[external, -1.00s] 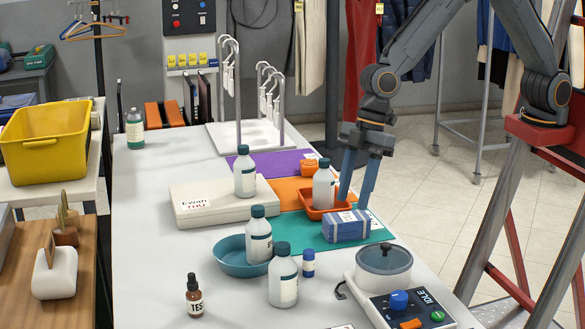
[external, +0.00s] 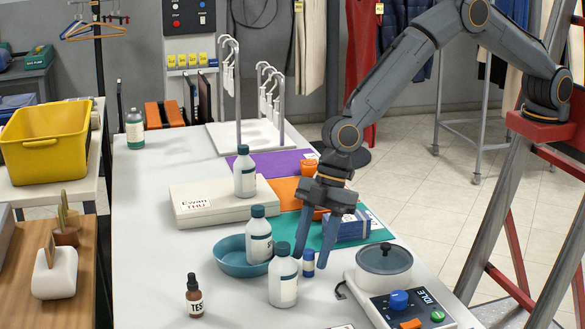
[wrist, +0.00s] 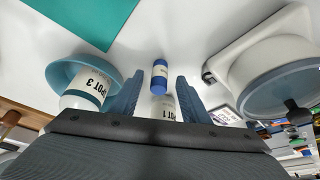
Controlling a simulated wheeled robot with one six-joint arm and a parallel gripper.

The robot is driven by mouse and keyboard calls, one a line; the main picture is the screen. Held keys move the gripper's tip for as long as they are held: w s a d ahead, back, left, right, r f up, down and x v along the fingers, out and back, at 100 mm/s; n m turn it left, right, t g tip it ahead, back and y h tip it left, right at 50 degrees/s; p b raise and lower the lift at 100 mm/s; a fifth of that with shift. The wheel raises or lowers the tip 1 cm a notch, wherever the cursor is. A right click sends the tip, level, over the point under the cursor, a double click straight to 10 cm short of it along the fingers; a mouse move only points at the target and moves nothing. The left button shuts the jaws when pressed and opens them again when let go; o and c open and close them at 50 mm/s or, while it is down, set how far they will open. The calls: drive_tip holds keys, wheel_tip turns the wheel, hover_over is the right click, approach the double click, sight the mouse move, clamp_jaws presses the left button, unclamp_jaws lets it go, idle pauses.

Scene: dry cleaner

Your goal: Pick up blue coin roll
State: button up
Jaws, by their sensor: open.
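The blue coin roll (external: 308,264) is a small upright cylinder with blue ends and a pale middle band. It stands on the white counter between a white bottle (external: 282,283) and the white round-lidded machine. My gripper (external: 311,258) is open and empty, pointing down over the roll, with a finger on either side of it in the external picture. In the wrist view the roll (wrist: 160,76) appears between the fingertips, with the labelled bottle (wrist: 163,108) just below it. I cannot tell whether the fingers reach around the roll.
A teal bowl (external: 232,264) with a bottle (external: 259,243) in it is left of the roll. The lidded machine (external: 383,280) is close on the right. A wrapped blue bundle (external: 352,230) lies behind on a teal mat (external: 378,232). A brown dropper bottle (external: 194,299) stands front left.

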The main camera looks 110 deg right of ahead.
sight(309, 263)
drive_tip(key=shift+p+x, duration=0.3)
drive_tip(key=shift+x, duration=1.05)
clamp_jaws()
drive_tip(key=shift+w+r, duration=0.1)
